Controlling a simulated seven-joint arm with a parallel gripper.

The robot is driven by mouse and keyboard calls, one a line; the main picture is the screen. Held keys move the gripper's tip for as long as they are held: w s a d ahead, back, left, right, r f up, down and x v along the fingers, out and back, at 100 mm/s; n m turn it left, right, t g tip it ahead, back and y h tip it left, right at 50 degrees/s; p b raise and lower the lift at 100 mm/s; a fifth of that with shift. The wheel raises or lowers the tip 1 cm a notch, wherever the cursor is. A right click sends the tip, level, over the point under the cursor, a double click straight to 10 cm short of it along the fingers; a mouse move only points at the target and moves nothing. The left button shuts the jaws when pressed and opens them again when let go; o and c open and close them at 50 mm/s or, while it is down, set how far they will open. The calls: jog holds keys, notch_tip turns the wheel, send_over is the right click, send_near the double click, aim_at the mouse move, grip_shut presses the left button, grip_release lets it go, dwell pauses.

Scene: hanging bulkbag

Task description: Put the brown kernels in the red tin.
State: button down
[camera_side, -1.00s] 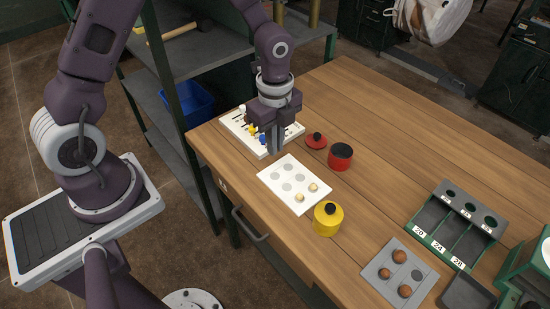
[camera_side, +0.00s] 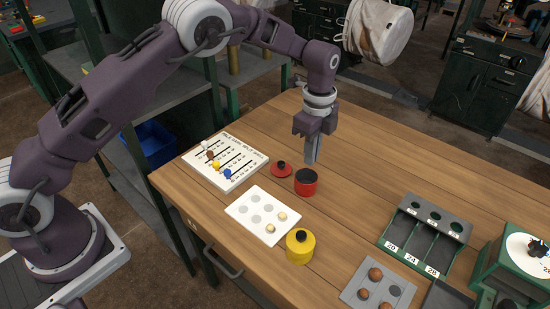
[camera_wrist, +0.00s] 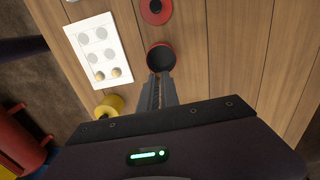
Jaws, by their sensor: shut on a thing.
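The red tin (camera_side: 306,182) stands open on the bench, its inside dark; it also shows in the wrist view (camera_wrist: 160,58). Its red lid (camera_side: 281,169) lies beside it. Several brown kernels (camera_side: 375,274) sit in the wells of a grey plate (camera_side: 352,290) at the front right, with an empty well among them. My gripper (camera_side: 311,160) points down just above and behind the red tin in the side view. Its fingers (camera_wrist: 158,82) are close together by the tin's rim in the wrist view. What they hold is hidden between them.
A white plate (camera_side: 242,208) holds two pale kernels (camera_side: 276,222) and several empty spots. A yellow tin (camera_side: 300,250) with its lid on stands nearby. A board with coloured beads (camera_side: 222,166) lies left. A green divided rack (camera_side: 425,235) stands right. Bench behind the tin is clear.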

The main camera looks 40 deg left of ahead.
aim_at(313, 171)
jog(key=shift+w+d+f, duration=0.15)
jog(key=shift+d, duration=0.25)
jog(key=shift+f, duration=2.8)
jog(key=c, duration=1.5)
grip_release()
jog(key=shift+r, duration=0.15)
notch_tip(313, 171, up, 7)
jog(key=shift+f, duration=0.1)
